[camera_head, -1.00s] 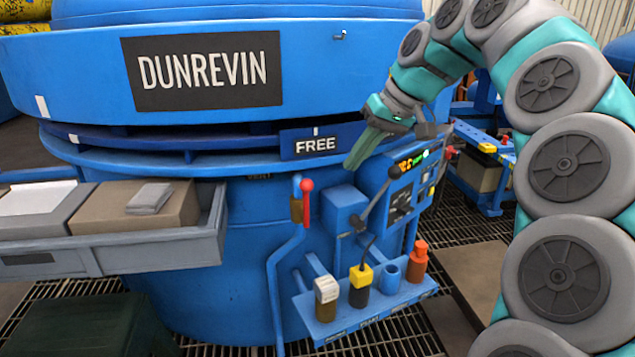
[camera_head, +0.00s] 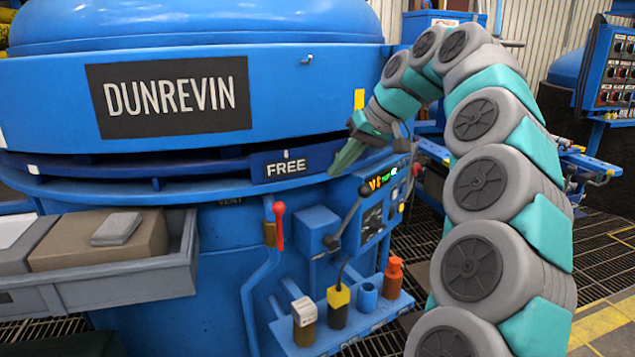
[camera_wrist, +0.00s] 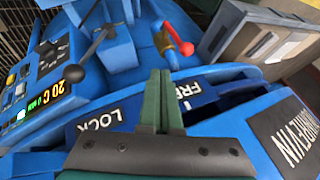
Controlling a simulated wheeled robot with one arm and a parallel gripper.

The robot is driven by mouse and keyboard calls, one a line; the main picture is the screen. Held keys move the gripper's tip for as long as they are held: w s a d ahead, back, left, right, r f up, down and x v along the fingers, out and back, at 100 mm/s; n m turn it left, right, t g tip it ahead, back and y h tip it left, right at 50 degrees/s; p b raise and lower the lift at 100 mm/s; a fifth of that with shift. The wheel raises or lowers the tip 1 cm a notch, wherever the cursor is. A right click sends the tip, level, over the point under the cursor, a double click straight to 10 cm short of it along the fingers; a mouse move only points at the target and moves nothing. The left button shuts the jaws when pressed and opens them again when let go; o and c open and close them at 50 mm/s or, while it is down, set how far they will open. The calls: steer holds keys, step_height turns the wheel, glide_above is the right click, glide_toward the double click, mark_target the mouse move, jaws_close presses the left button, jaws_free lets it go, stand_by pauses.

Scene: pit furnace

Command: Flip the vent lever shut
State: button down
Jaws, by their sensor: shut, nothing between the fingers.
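The vent lever (camera_head: 278,225) has a red ball-ended handle standing upright on a brass-coloured valve body, on a blue pipe at the furnace front. A small VENT marking is on the furnace wall to its left. The lever also shows in the wrist view (camera_wrist: 180,38), above and slightly right of my fingertips. My gripper (camera_head: 335,172) has green fingers, closed together and empty. It hangs right of and above the lever, apart from it, by the FREE plate (camera_head: 287,167). In the wrist view my gripper (camera_wrist: 157,75) points up the picture, with the LOCK and FREE lettering below and beside it.
A grey lever with a dark knob (camera_head: 346,215) and a control panel (camera_head: 378,210) stand right of the vent lever. A grey tray (camera_head: 130,275) with boxes juts out at left.

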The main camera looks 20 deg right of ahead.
steer(key=w+a+f, duration=0.3)
steer(key=a+f, duration=0.5)
steer(key=shift+w+p, duration=0.3)
steer(key=shift+w, duration=0.05)
steer(key=shift+a, duration=0.1)
